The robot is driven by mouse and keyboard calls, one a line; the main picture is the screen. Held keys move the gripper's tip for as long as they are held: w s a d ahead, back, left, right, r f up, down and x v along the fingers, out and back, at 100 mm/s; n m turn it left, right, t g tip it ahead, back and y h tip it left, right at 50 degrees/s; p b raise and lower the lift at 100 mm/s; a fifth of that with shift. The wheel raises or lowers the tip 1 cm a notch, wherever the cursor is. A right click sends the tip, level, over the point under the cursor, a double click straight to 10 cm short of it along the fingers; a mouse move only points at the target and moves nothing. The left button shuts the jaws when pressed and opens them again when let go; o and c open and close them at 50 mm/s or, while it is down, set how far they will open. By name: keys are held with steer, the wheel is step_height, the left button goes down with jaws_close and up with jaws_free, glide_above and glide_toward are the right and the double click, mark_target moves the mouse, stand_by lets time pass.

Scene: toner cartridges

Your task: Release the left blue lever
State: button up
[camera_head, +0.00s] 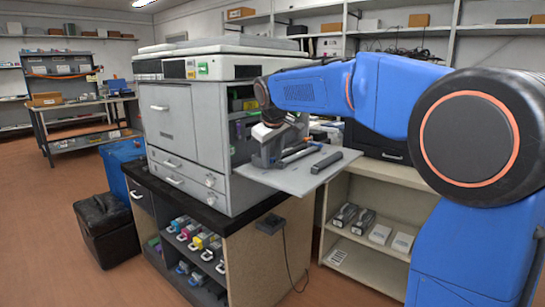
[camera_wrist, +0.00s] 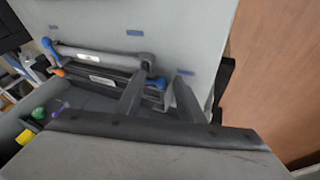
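My gripper (camera_wrist: 160,77) is open, its two dark fingers apart in the wrist view. A blue lever (camera_wrist: 158,83) at the right end of a dark cartridge unit (camera_wrist: 95,72) shows between the fingertips; I cannot tell whether they touch it.
The printer (camera_head: 190,120) stands on a black-topped cabinet (camera_head: 190,200). Its side door (camera_head: 290,180) is folded down, with a dark grey bar (camera_head: 326,162) lying on it. Green (camera_wrist: 39,113) and yellow (camera_wrist: 25,137) parts are left of my gripper. Shelving (camera_head: 385,205) stands behind.

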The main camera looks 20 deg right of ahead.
steer(key=shift+c, duration=0.3)
jaws_close()
steer(key=shift+w+a+m, duration=0.2)
steer(key=shift+a+m, duration=0.05)
steer(key=shift+m, duration=0.15)
steer(key=shift+o, duration=0.3)
jaws_free()
steer(key=shift+d, duration=0.1)
